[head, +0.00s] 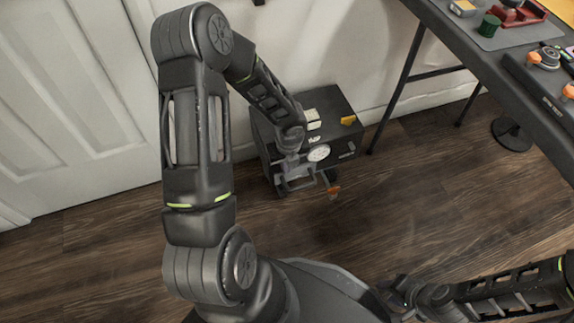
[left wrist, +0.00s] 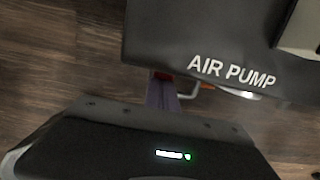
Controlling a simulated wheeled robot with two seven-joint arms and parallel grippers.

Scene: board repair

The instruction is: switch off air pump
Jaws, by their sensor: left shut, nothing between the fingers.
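The air pump (head: 338,103) is a black box on the floor against the wall, with a round white gauge (head: 319,153), a pale block (head: 313,119) and a yellow part (head: 348,120). An orange-tipped part (head: 333,190) sticks out low at its front. In the left wrist view, the pump's dark face (left wrist: 165,40) bears the words AIR PUMP. My left gripper (head: 284,187) is shut and empty, low in front of the pump's left part; its fingers (left wrist: 162,93) show in the left wrist view. I cannot tell whether it touches the pump. My right gripper (head: 398,300) is at the bottom, its fingers unclear.
A dark workbench (head: 480,55) with thin legs stands at the right, carrying several coloured tools and parts. A round black foot (head: 511,134) rests on the floor below it. A white panelled door (head: 75,100) is at the left. The wooden floor (head: 430,210) right of the pump is clear.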

